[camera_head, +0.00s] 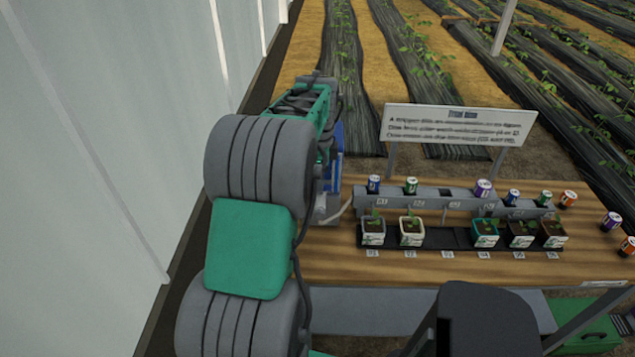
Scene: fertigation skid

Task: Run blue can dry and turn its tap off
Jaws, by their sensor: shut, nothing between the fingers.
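A blue can (373,184) stands upright at the left end of the grey numbered rail (400,200). A second blue can (512,197) stands farther right on the rail, between a purple can (482,188) and a green can (545,198). Another green can (411,185) stands second from the left. Taps along the rail are too small to read, so I cannot tell which are on or off. My arm reaches forward on the left side, and its far end is hidden behind its own links. I cannot make out my gripper.
Several planted pots stand on a black strip (450,238) below the rail, with one gap. Orange (567,199) and purple (611,221) cans are at the right of the wooden bench (340,262). A sign (458,125) stands behind. A pale wall (120,130) is close left.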

